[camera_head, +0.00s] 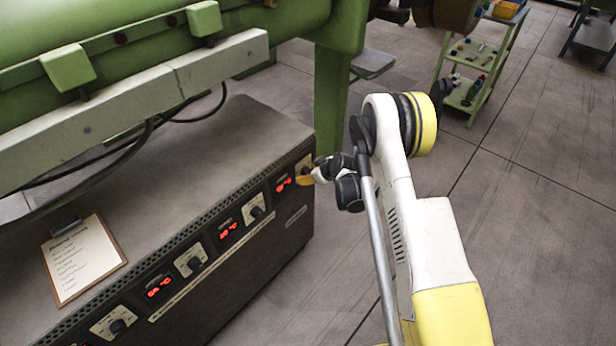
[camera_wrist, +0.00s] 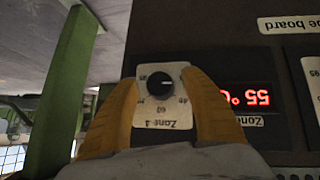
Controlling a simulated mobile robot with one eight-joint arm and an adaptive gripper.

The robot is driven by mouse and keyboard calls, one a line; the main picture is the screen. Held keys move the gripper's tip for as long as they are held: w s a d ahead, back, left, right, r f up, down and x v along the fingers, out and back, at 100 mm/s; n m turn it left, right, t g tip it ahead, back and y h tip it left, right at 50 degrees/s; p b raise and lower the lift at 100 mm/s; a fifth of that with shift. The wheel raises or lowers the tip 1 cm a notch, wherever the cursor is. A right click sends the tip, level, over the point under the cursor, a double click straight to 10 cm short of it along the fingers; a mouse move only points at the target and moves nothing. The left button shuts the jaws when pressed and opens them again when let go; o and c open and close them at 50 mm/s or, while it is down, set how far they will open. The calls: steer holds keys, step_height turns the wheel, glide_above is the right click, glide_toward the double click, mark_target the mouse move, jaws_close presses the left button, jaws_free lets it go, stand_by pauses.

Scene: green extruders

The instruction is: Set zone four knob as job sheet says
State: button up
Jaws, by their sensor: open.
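The zone four knob (camera_wrist: 160,84) is a round black dial on a pale plate (camera_wrist: 163,121) in the wrist view, which shows it upside down. The plate reads "Zone 4" and has scale numbers, too small to read surely. A light mark on the knob points right in that view. My gripper (camera_wrist: 166,100) is open, with one yellow finger on each side of the knob; contact cannot be told. In the head view my gripper (camera_head: 309,180) is at the cabinet's right end, partly hiding the knob plate. The job sheet (camera_head: 82,258) lies clipped to a board on the cabinet top; its small lines are unreadable.
The zone's red display (camera_wrist: 245,95) appears to read 55 °C. Other knobs, such as this one (camera_head: 255,209) and this one (camera_head: 193,262), line the cabinet (camera_head: 262,272). Green machinery (camera_head: 325,110) stands behind. A green trolley (camera_head: 470,80) stands at the back right; floor is clear around my arm.

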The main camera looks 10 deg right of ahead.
steer(key=shift+w+a+f, duration=0.1)
steer(key=shift+w+f, duration=0.05)
steer(key=c, duration=1.2)
steer(key=m+g+y, duration=0.1)
steer(key=y, duration=0.1)
steer(key=shift+m+g+y, duration=0.3)
steer(key=shift+g, duration=0.1)
steer(key=shift+m+g+y, duration=1.1)
steer(key=shift+y, duration=0.6)
